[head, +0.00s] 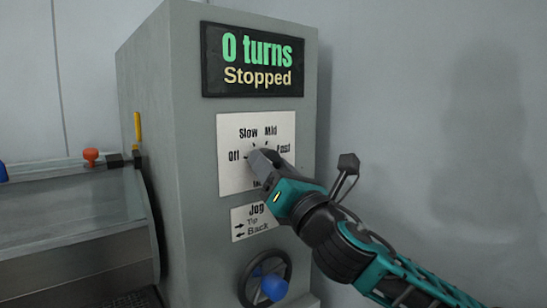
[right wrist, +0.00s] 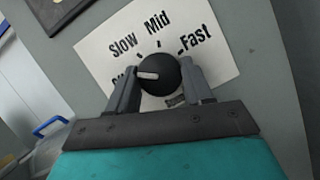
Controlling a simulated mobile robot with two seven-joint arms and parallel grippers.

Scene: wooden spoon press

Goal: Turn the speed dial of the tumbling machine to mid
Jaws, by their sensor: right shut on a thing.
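The tumbling machine (head: 185,190) is a tall grey cabinet. Its white dial plate (head: 229,180) is marked Off, Slow, Mid and Fast, with a lower label partly hidden. In the right wrist view the black speed dial (right wrist: 163,80) has a white pointer aimed left, towards the partly covered Off mark. My right gripper (head: 262,162) has one finger on either side of the dial and is shut on it; it also shows in the right wrist view (right wrist: 160,88). In the head view the gripper hides the dial. The display (head: 253,62) reads 0 turns, Stopped. My left gripper is out of view.
Below the dial are a Jog plate (head: 255,222) and a round black handwheel (head: 248,284) with a blue knob (head: 274,287). The wall at right is bare.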

